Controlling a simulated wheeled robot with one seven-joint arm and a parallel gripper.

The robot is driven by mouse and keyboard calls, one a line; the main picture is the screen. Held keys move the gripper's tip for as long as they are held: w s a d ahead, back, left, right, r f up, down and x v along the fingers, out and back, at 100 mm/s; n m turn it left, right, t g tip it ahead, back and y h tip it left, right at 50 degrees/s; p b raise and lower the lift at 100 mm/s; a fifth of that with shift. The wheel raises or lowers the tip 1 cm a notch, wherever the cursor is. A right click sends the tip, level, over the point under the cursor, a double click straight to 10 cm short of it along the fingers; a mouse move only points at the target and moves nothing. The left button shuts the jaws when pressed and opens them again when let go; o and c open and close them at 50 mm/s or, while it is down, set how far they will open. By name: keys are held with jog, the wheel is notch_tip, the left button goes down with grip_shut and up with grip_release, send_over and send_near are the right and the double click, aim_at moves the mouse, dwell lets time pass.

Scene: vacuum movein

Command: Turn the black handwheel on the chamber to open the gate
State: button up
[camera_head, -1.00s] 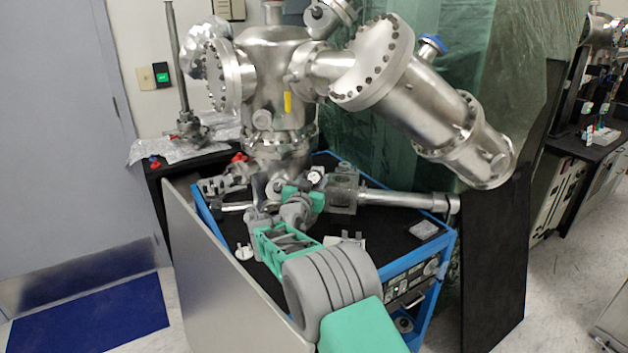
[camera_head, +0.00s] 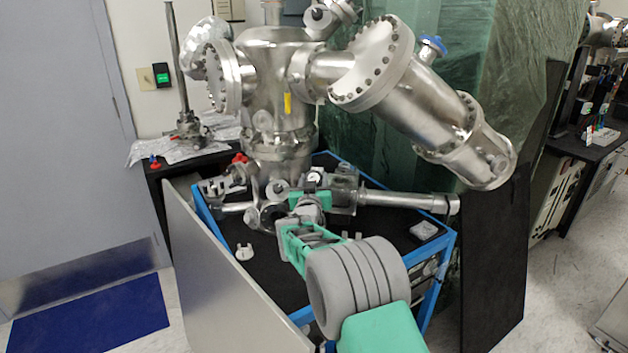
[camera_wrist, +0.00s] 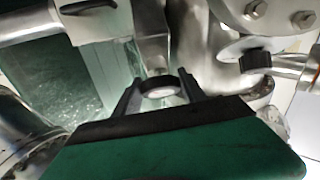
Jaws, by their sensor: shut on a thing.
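The metal chamber (camera_head: 275,85) stands on a cart, with a valve and pipe assembly at its lower front. My gripper (camera_wrist: 160,88) has one dark finger on each side of a small black round part with a pale centre, which I take as the black handwheel (camera_wrist: 160,80). The fingers are closed on its sides. In the head view my gripper (camera_head: 312,186) is up against the valve assembly, and my green and grey hand and wrist hide most of the handwheel. The gate inside is not visible.
A silver tube (camera_head: 400,199) runs right from the valve assembly. Another black knob (camera_wrist: 256,62) is right of my gripper. A large tilted cylinder (camera_head: 415,105) hangs over the cart's right side. The blue-framed cart (camera_head: 447,250) has a grey panel (camera_head: 225,275) at its left.

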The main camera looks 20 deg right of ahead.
jog(key=n+y, duration=0.2)
jog(key=n, duration=0.2)
jog(key=shift+s+d+t+y, duration=0.1)
jog(key=shift+d+t+y, duration=0.2)
jog(key=shift+y, duration=0.1)
jog(key=shift+f+n+y+b, duration=0.15)
jog(key=shift+n+y+b, duration=0.4)
jog(key=shift+n+y, duration=0.45)
jog(key=n+y+b, duration=0.3)
jog(key=n, duration=0.1)
jog(key=shift+a, duration=0.1)
jog(key=shift+n+g+y+b, duration=0.65)
jog(key=shift+n+g+y, duration=0.05)
jog(key=shift+n, duration=0.7)
jog(key=shift+r, duration=0.2)
jog(key=shift+a, duration=0.1)
jog(key=o, duration=1.4)
jog(key=shift+c, duration=0.2)
jog(key=b+v, duration=0.1)
jog(key=v, duration=0.6)
jog(key=shift+s, duration=0.3)
